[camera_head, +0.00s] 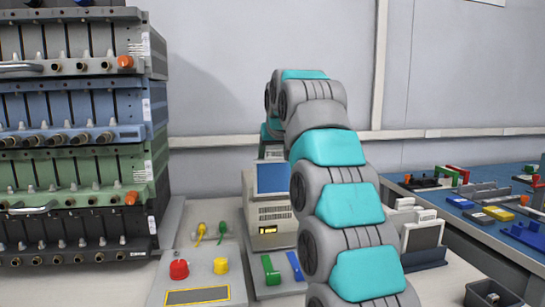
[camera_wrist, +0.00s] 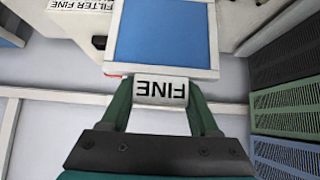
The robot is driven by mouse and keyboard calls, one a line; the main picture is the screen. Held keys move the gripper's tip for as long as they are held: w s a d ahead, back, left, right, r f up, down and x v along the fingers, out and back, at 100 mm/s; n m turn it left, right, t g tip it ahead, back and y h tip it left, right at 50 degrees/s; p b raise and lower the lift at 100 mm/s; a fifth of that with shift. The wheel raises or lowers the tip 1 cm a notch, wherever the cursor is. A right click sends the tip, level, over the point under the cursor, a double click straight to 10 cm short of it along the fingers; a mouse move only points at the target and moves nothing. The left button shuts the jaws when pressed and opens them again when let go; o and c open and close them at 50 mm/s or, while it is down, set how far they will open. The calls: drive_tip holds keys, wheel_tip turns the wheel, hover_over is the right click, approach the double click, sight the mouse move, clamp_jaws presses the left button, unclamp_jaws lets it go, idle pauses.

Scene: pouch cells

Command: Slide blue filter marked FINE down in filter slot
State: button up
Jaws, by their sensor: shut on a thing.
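The blue filter (camera_wrist: 166,35) has a pale frame and a white tab marked FINE (camera_wrist: 161,92), upside down in the wrist view. My gripper (camera_wrist: 160,88) is shut on this tab, one green finger on each side. In the head view the filter (camera_head: 273,178) stands upright at the top of a beige unit (camera_head: 262,215), below my gripper. A label reading FILTER FINE (camera_wrist: 80,5) shows on a white surface at the upper left of the wrist view. The slot opening is hidden, so I cannot tell how deep the filter sits.
A stack of racks (camera_head: 75,130) stands at the left. A control box with a red button (camera_head: 179,269) and a yellow button (camera_head: 221,266) is in front. A grey panel in a dark holder (camera_head: 424,237) stands right of my arm. A blue-topped bench (camera_head: 490,222) with small parts is farther right.

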sight(273, 175)
drive_tip(key=shift+f+b, duration=2.15)
drive_tip(key=shift+f, duration=0.55)
drive_tip(key=o, duration=1.5)
drive_tip(key=shift+c, duration=0.2)
drive_tip(key=shift+v, duration=4)
